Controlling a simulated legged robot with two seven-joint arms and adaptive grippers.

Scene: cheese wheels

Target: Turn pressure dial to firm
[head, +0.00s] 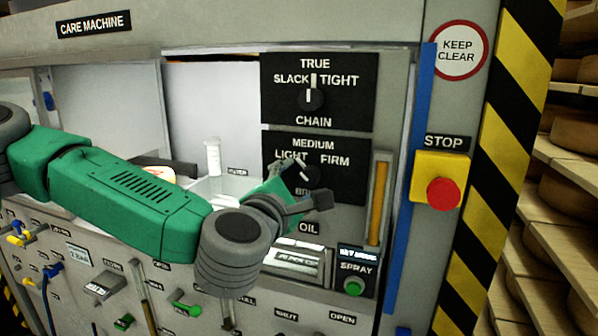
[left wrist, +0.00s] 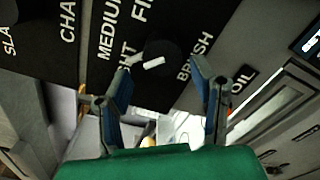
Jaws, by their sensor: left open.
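The pressure dial is a round black knob (head: 310,178) with a white pointer mark, on a black panel lettered LIGHT, MEDIUM, FIRM. Its pointer leans up and left, on the LIGHT side of MEDIUM. In the left wrist view the knob (left wrist: 166,56) lies just beyond the fingertips, and the lettering runs sideways. My left gripper (head: 305,192) is at the panel in front of the knob and hides part of it and of the BRUSH label. In the left wrist view its two fingers (left wrist: 163,76) are apart, with nothing between them. My right gripper is not in view.
A similar CHAIN dial (head: 311,99) sits just above. The OIL drawer (head: 297,262) and green SPRAY button (head: 354,287) are below. A yellow bar (head: 378,203) stands right of the panel. A red STOP button (head: 443,193) is farther right, near cheese shelves (head: 560,185).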

